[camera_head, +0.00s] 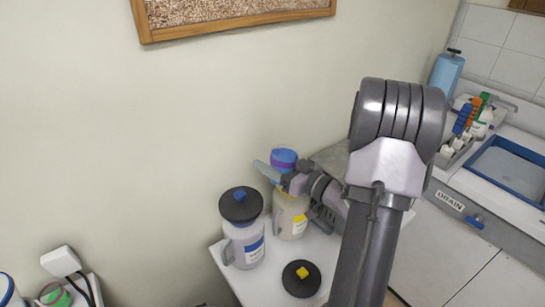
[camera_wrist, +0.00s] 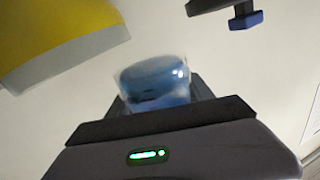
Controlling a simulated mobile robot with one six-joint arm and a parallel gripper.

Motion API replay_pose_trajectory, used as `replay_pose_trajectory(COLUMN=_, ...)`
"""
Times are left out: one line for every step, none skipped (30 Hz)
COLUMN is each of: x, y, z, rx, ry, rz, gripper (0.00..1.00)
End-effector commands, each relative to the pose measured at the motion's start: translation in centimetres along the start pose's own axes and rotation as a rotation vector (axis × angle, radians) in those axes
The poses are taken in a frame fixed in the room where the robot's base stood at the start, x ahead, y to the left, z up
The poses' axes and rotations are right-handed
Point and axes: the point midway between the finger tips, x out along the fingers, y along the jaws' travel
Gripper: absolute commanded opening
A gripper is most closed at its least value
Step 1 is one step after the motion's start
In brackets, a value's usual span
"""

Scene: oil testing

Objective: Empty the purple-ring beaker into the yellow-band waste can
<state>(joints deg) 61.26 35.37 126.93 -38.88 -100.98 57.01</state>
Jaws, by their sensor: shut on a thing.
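My gripper (camera_head: 283,182) is shut just above the open yellow-band waste can (camera_head: 291,218). In the wrist view my gripper (camera_wrist: 155,98) holds a clear, bluish, blurred vessel (camera_wrist: 154,76), apparently the beaker. In the head view a pale translucent piece (camera_head: 267,172) slants up-left from the jaws, and a purple and blue round shape (camera_head: 284,158) shows just above and behind them. I cannot tell whether both belong to the beaker. The can's yellow band (camera_wrist: 60,42) fills the wrist view's upper left. The can's mouth is partly hidden, and no pouring stream is clear.
A blue-label can (camera_head: 244,245) with a black, blue-knobbed lid (camera_head: 240,205) stands close left. A loose black lid with a yellow knob (camera_head: 302,272) lies in front. The wall is close behind. A sink (camera_head: 508,165) and rack (camera_head: 465,130) are at right.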

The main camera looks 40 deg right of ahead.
Motion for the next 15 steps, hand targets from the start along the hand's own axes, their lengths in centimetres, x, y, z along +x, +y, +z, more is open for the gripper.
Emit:
replay_pose_trajectory(x=0.0, y=-0.1, z=-0.1, rx=0.027, ry=0.0, rz=0.0, gripper=0.13)
replay_pose_trajectory(x=0.0, y=-0.2, z=-0.1, rx=0.044, ry=-0.001, rz=0.0, gripper=0.13)
replay_pose_trajectory(x=0.0, y=-0.3, z=-0.1, rx=0.069, ry=-0.001, rz=0.0, gripper=0.13)
replay_pose_trajectory(x=0.0, y=-0.4, z=0.0, rx=0.086, ry=-0.001, rz=0.0, gripper=0.13)
replay_pose_trajectory(x=0.0, y=-0.4, z=0.0, rx=0.104, ry=-0.001, rz=0.0, gripper=0.13)
replay_pose_trajectory(x=0.0, y=-0.5, z=0.1, rx=0.128, ry=-0.001, rz=0.0, gripper=0.13)
replay_pose_trajectory(x=0.0, y=-0.6, z=0.1, rx=0.146, ry=-0.001, rz=0.0, gripper=0.13)
replay_pose_trajectory(x=0.0, y=-0.7, z=0.2, rx=0.165, ry=-0.001, rz=-0.001, gripper=0.13)
replay_pose_trajectory(x=0.0, y=-0.7, z=0.2, rx=0.19, ry=-0.001, rz=-0.001, gripper=0.13)
replay_pose_trajectory(x=0.0, y=-0.8, z=0.2, rx=0.208, ry=-0.001, rz=-0.001, gripper=0.13)
replay_pose_trajectory(x=0.0, y=-0.9, z=0.3, rx=0.226, ry=0.0, rz=-0.001, gripper=0.13)
replay_pose_trajectory(x=0.0, y=-1.0, z=0.3, rx=0.252, ry=0.0, rz=0.0, gripper=0.13)
replay_pose_trajectory(x=0.0, y=-1.0, z=0.4, rx=0.272, ry=0.0, rz=0.0, gripper=0.13)
replay_pose_trajectory(x=0.0, y=-1.1, z=0.4, rx=0.292, ry=-0.001, rz=0.0, gripper=0.13)
replay_pose_trajectory(x=0.0, y=-1.2, z=0.5, rx=0.318, ry=-0.001, rz=0.0, gripper=0.13)
